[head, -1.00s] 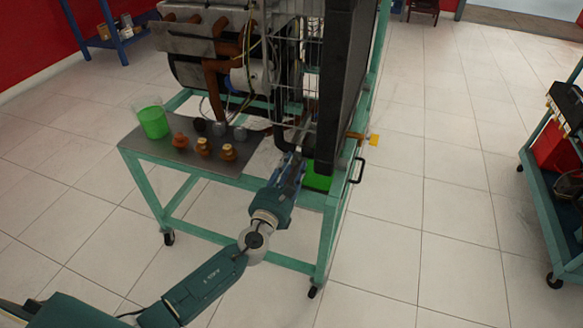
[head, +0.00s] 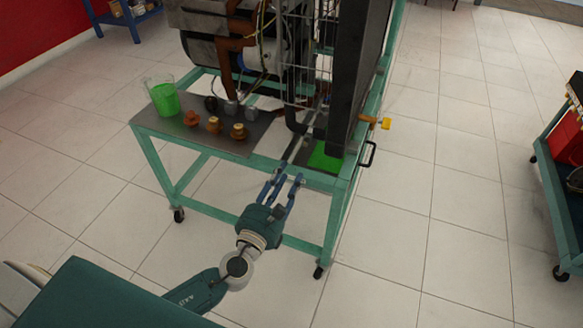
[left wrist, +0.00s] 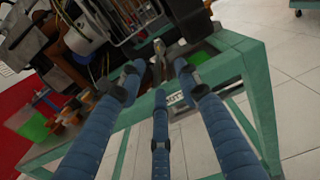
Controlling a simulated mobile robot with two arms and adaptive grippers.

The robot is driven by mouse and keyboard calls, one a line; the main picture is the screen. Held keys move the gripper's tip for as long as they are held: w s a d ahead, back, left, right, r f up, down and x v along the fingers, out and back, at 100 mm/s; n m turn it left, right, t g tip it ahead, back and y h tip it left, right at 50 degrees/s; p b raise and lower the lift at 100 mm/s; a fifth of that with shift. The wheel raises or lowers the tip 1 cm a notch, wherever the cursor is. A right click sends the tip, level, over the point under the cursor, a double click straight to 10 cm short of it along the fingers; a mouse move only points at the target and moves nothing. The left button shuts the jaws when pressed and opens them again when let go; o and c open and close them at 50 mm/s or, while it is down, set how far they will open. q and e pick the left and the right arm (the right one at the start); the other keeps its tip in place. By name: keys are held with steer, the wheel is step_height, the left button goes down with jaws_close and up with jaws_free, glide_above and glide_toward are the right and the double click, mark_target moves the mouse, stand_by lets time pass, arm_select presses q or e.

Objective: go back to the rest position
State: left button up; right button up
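My left gripper (head: 284,180) is in front of the near edge of the green-framed engine trainer (head: 190,143), its blue fingers spread and nothing between them. In the left wrist view its fingers (left wrist: 160,75) also stand apart and empty, pointing at the trainer's bench. The fingertips look clear of the bench, though the exact gap is hard to tell. My right gripper is in neither view.
On the bench stand a beaker of green liquid (head: 165,99) and several brass-coloured fittings (head: 214,125). A green patch (head: 325,157) lies under the black radiator (head: 358,80). A cart (head: 557,200) stands at right; open floor (head: 430,240) lies between.

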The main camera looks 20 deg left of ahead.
arm_select(q)
steer(key=shift+s, duration=0.15)
stand_by(0.3)
